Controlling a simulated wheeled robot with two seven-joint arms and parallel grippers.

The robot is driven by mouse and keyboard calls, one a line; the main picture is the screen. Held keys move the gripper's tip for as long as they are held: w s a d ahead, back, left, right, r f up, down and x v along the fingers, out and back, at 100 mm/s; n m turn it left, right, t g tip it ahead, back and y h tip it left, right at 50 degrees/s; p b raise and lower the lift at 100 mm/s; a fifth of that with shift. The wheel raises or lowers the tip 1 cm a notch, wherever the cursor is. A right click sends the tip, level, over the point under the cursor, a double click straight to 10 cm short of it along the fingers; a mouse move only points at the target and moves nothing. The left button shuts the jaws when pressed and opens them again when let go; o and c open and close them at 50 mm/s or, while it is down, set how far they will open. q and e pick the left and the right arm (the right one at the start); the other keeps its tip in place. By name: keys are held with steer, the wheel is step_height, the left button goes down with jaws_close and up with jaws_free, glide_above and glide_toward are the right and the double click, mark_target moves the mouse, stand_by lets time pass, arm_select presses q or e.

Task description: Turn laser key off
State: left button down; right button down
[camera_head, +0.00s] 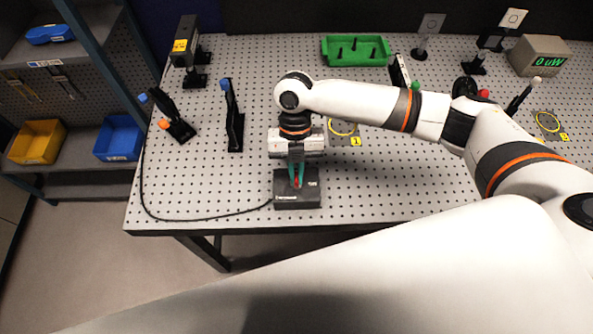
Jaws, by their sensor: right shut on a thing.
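A dark laser control box (297,200) sits at the front edge of the perforated optical table (230,188), with a black cable running from its left side. My right gripper (297,183) points down onto the top of the box. Its teal fingers are shut on a small red key at the box; the key is mostly hidden between them, so its turn angle cannot be told. The laser head (186,46) with a yellow label stands at the back left. My left gripper is not in view.
A green tray (356,50) lies at the back middle. Dark mounts with blue knobs (234,118) stand left of the box. A power meter (540,56) at the back right reads 0 uW. Shelves with blue and yellow bins (37,142) stand at left. The table's front left is mostly clear.

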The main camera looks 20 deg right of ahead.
steer(key=shift+w+r, duration=0.1)
steer(key=shift+w, duration=0.05)
steer(key=c, duration=1.5)
jaws_free()
steer(key=shift+c, duration=0.2)
steer(key=b+v, duration=0.4)
steer(key=v, duration=0.8)
